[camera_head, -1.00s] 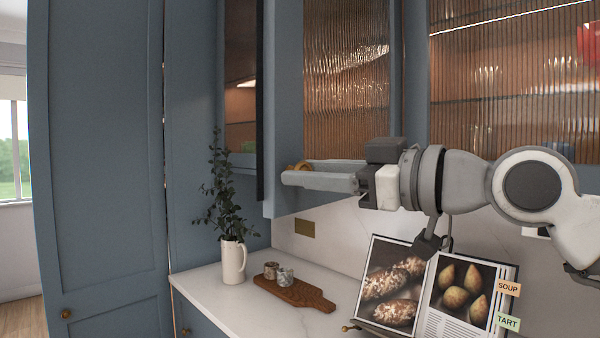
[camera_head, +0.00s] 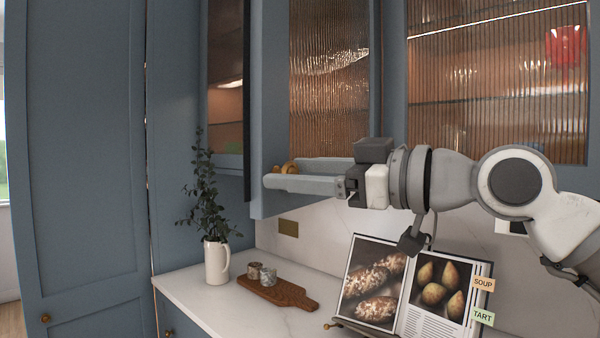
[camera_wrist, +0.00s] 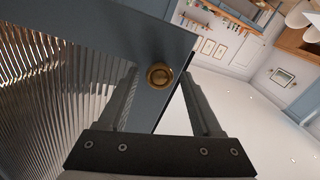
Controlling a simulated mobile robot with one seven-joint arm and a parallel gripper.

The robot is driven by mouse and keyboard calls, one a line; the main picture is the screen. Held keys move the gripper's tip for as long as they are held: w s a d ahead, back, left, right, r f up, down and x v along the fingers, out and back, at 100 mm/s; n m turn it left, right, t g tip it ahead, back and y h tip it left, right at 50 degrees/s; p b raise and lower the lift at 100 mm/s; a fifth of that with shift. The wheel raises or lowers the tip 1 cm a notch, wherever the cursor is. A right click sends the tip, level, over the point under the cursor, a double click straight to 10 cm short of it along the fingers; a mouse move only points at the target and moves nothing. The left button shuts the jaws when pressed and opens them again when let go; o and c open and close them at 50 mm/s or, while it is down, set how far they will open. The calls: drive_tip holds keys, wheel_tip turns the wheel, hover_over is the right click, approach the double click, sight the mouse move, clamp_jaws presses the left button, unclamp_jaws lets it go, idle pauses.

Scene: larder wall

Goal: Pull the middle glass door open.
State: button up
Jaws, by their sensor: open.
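The middle glass door (camera_head: 330,75) has a blue frame and reeded glass. It appears to stand out from the cabinet, partly open, with its free edge on the left. Its round brass knob (camera_head: 289,167) sits low on the left stile. My gripper (camera_head: 275,180) is at the knob, reaching in from the right, with a finger partly hiding it. In the wrist view the knob (camera_wrist: 159,75) lies between the two spread fingers of my gripper (camera_wrist: 160,95). One finger is over the glass side, the other beyond the door's edge. I cannot tell whether either touches.
Another reeded glass door (camera_head: 495,85) is at right. A dark glazed panel (camera_head: 225,100) is at left. Below, the white counter (camera_head: 205,305) holds a jug with a leafy plant (camera_head: 216,262), a board (camera_head: 283,293) with small pots, and an open cookbook (camera_head: 430,300).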

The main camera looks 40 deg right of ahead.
idle(0.4)
drive_tip(key=v, duration=1.7)
drive_tip(key=shift+s+b, duration=0.25)
drive_tip(key=shift+b, duration=0.05)
drive_tip(key=w+a+f+m+g+h+p, duration=0.1)
drive_tip(key=w+a+f+g+h+p, duration=0.15)
drive_tip(key=w+a+f, duration=0.45)
drive_tip(key=w+a+f+m+g+h+p, duration=0.1)
drive_tip(key=w+a+f+g+h, duration=0.15)
drive_tip(key=a, duration=0.75)
wheel_tip(320, 180, down, 19)
drive_tip(key=w+a+m+g+h+p, duration=0.1)
drive_tip(key=w+a+m+g, duration=0.1)
drive_tip(key=m+g, duration=0.3)
drive_tip(key=shift+w+a+f+g+p, duration=0.25)
drive_tip(key=shift+g+p, duration=0.15)
drive_tip(key=shift+g, duration=0.2)
